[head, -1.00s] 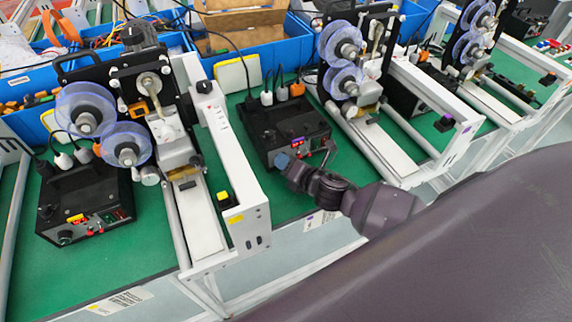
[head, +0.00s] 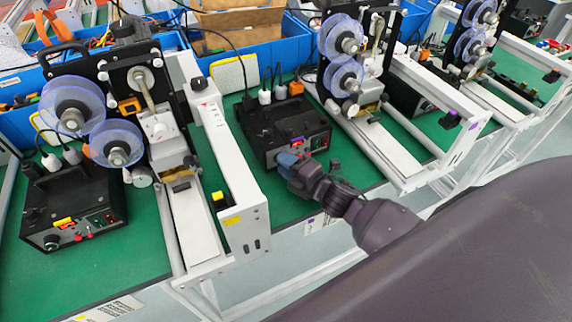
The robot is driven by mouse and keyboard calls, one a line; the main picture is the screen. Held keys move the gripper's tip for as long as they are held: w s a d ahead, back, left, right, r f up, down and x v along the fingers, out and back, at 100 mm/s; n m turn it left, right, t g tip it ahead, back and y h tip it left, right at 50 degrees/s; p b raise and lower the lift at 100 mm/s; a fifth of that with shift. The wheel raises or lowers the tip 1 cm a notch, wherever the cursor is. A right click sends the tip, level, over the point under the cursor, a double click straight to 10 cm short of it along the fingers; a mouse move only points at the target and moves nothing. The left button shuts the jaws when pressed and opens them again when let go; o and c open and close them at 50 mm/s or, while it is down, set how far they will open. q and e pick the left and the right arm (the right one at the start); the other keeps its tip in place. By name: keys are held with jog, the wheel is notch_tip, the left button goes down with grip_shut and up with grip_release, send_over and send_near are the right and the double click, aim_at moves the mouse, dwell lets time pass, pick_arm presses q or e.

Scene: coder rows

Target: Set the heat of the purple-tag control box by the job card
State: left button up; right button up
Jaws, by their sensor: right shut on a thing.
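The black control box (head: 283,122) stands on the green bench mat right of the nearer machine. A small red-lit display (head: 297,140) shows on its front panel, but its digits are too small to read. My right gripper (head: 290,160) is at the left part of that panel, shut on what seems to be the control knob. The gripper hides the knob and much of the panel. A white card with a purple mark (head: 318,222), apparently the job card, is on the bench's front edge below the box. Its text is unreadable. My left gripper is not in view.
A similar control box with a yellow tag (head: 73,205) stands at the left. White-framed reel machines stand on both sides of the purple-tag box, with a white rail (head: 235,180) close on its left. Blue bins (head: 265,65) line the back.

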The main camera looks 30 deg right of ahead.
dwell(0.5)
jog(key=o, duration=0.9)
jog(key=shift+s, duration=0.1)
jog(key=v, duration=1)
jog(key=shift+s+d, duration=0.15)
jog(key=shift+s, duration=0.15)
jog(key=shift+f, duration=0.1)
